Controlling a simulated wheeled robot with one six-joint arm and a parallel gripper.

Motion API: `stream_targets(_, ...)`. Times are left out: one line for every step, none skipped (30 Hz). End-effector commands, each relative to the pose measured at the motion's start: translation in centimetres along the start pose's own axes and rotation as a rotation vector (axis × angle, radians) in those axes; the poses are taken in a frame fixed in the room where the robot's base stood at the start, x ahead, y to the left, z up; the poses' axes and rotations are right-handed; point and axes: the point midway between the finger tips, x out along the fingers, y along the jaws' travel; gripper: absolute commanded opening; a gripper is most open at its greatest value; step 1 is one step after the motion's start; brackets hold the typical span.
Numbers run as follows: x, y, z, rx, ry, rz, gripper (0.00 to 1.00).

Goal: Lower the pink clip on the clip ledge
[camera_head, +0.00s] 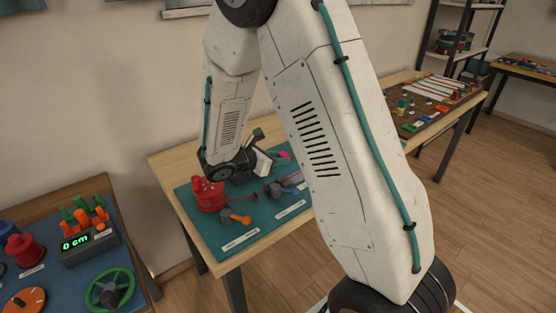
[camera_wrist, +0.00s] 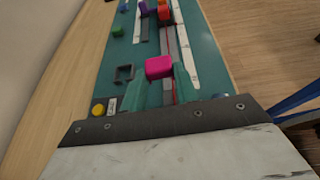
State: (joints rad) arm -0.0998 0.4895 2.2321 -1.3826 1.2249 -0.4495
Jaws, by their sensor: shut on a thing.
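The pink clip (camera_wrist: 159,67) is between the fingertips of my gripper (camera_wrist: 160,88) in the wrist view, and the gripper is shut on it. The clip's underside is hidden, so I cannot tell whether it touches anything below. It also shows as a small pink spot in the head view (camera_head: 284,155), beside my gripper (camera_head: 266,162) over the teal mat. Beyond the clip in the wrist view, a long grey strip (camera_wrist: 169,42) with a red line runs away from me. I cannot tell for certain which part is the clip ledge.
Orange and red blocks (camera_wrist: 164,13) stand at the strip's far end. A dark square frame (camera_wrist: 124,73), a green block (camera_wrist: 117,31) and a yellow knob (camera_wrist: 98,110) lie to the left. A red spool (camera_head: 209,196) stands near the mat's left side. My arm hides part of the table.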

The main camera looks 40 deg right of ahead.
Motion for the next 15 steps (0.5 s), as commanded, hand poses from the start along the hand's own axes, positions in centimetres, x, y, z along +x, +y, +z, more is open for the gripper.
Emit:
stream_targets(0.1, -0.4, -0.2, 0.009, 0.0, -0.023, 0.09)
stream_targets(0.1, -0.6, -0.3, 0.012, -0.001, -0.032, 0.09)
stream_targets(0.2, -0.8, -0.6, 0.015, -0.001, -0.039, 0.09)
stream_targets(0.2, -0.8, -0.8, 0.016, -0.001, -0.041, 0.09)
stream_targets(0.3, -0.8, -1.0, 0.016, -0.001, -0.041, 0.09)
stream_targets(0.4, -0.8, -1.3, 0.015, -0.001, -0.041, 0.09)
stream_targets(0.6, -0.8, -1.6, 0.014, 0.0, -0.04, 0.09)
stream_targets(0.7, -0.8, -1.9, 0.014, 0.0, -0.04, 0.09)
stream_targets(0.8, -0.8, -2.4, 0.014, 0.0, -0.04, 0.09)
stream_targets(1.0, -0.8, -2.6, 0.014, 0.0, -0.04, 0.09)
stream_targets(1.1, -0.8, -3.0, 0.014, 0.0, -0.04, 0.09)
stream_targets(1.2, -0.8, -3.3, 0.014, 0.001, -0.039, 0.09)
stream_targets(1.4, -0.8, -3.6, 0.015, 0.001, -0.039, 0.09)
stream_targets(1.4, -0.8, -3.8, 0.015, 0.001, -0.038, 0.09)
stream_targets(1.6, -0.7, -4.1, 0.014, 0.001, -0.038, 0.09)
